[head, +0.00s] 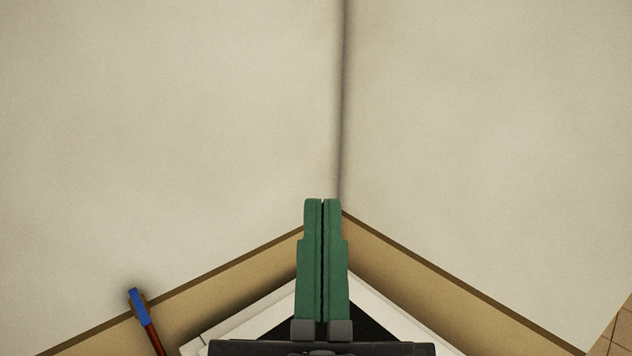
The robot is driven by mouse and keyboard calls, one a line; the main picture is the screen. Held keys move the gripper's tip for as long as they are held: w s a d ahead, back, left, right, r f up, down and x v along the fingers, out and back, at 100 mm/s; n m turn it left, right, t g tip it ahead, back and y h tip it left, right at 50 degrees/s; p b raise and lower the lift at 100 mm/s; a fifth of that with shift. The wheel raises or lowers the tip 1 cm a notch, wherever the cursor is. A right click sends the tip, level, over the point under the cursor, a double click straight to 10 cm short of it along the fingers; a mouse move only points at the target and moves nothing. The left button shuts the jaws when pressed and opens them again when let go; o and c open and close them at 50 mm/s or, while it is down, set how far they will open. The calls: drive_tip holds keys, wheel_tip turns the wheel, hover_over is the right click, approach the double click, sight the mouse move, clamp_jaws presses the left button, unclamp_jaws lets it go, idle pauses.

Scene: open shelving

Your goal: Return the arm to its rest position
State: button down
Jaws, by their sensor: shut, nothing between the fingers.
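My gripper (323,203) shows at the bottom middle of the head view. Its two long green fingers point up the picture and lie side by side, with only a thin dark line between them. They are shut and hold nothing. The dark gripper body is at the bottom edge. The fingertips overlap the corner where two pale walls meet; I cannot tell whether they touch it.
The left wall (160,130) and right wall (490,130) meet behind the gripper, with brown trim (440,276) below. A blue-topped red object (139,303) stands at lower left. White and black flat surfaces lie below the fingers. Tiled floor (618,335) shows at lower right.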

wheel_tip(320, 180, up, 38)
drive_tip(key=p, duration=3.7)
drive_tip(key=shift+a+r+y, duration=0.15)
drive_tip(key=shift+a+y, duration=0.15)
drive_tip(key=shift+y, duration=0.1)
